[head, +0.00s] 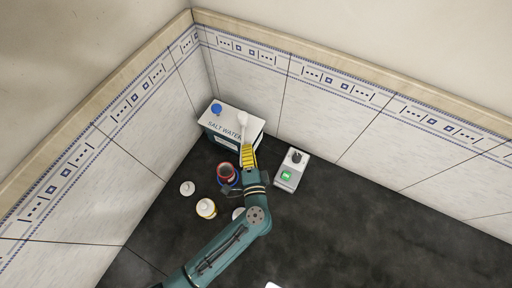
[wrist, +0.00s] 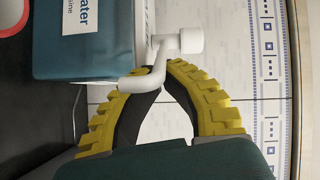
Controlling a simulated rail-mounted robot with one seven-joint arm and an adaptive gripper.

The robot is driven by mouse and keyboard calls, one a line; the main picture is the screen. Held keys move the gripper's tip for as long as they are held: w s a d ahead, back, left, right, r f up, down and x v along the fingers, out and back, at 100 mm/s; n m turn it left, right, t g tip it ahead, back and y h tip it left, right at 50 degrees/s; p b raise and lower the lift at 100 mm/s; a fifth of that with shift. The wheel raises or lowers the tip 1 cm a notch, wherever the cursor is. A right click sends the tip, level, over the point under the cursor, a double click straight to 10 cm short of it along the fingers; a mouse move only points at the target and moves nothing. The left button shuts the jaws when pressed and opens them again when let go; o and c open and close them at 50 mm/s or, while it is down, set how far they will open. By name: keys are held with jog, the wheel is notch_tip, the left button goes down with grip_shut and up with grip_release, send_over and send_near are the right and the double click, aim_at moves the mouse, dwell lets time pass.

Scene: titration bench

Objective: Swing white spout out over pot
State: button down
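In the wrist view the spout (wrist: 150,79) has a round white knob and a bent pipe that crosses in front of my fingertips. My gripper (head: 248,150) is at the spout, its yellow fingers drawn together at the tips.
A white device with a green display (head: 286,175) stands close on the right of my gripper. A white container (head: 187,188), a yellow and white bottle (head: 206,208) and a partly hidden white item (head: 238,213) stand on the left. Tiled walls close the corner behind. The dark bench on the right is clear.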

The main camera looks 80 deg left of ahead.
jog(key=shift+s+a, duration=0.1)
jog(key=shift+s, duration=0.9)
jog(key=shift+s+a, duration=0.3)
jog(key=shift+s, duration=0.5)
jog(key=s+d+r+b, duration=0.1)
jog(key=d, duration=1)
jog(key=shift+s+d, duration=0.2)
jog(key=shift+s, duration=0.15)
jog(key=shift+w+r, duration=0.1)
jog(key=shift+r, duration=0.05)
